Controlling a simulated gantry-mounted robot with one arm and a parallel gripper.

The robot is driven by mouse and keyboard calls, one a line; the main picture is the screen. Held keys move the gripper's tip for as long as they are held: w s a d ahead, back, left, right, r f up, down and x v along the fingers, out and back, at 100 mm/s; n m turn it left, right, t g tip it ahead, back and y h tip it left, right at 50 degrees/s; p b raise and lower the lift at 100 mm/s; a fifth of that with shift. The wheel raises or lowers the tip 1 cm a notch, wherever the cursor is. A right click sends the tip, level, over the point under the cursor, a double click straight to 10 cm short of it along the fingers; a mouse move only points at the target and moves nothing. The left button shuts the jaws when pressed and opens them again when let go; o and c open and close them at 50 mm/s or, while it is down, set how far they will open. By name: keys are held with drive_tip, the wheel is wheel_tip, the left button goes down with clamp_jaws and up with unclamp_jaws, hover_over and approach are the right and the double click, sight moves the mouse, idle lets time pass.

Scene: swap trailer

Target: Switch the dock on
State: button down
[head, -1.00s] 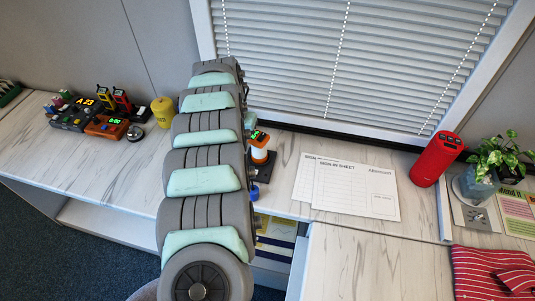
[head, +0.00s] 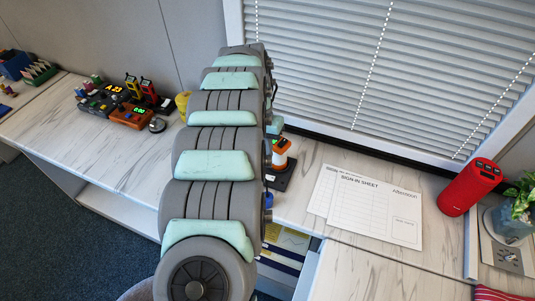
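I cannot tell for sure which thing is the dock. An orange and white device (head: 280,152) stands on a black base (head: 279,178) just right of my arm, in the head view. My arm covers part of that base. At the back left, a yellow radio (head: 132,86) and a red radio (head: 149,92) stand upright in dark holders. Close by are an orange box with a lit green display (head: 131,117) and a black box with a lit orange display (head: 101,104). No switch can be made out. My gripper is hidden behind my arm.
Sign-in sheets (head: 375,207) lie flat on the desk (head: 340,157) right of my arm. A red cylinder (head: 469,188) and a potted plant (head: 519,205) stand at the right. A yellow canister (head: 182,103) is partly behind my arm. The desk's left stretch has bare room.

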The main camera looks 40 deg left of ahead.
sight(272, 178)
drive_tip(key=f+p, duration=0.1)
drive_tip(key=f, duration=0.2)
drive_tip(key=d+f+p, duration=0.1)
drive_tip(key=f, duration=0.3)
drive_tip(key=f+p, duration=0.1)
drive_tip(key=f, duration=0.2)
drive_tip(key=shift+w+d+f, duration=0.25)
drive_tip(key=shift+w, duration=0.1)
drive_tip(key=shift+a+f, duration=0.1)
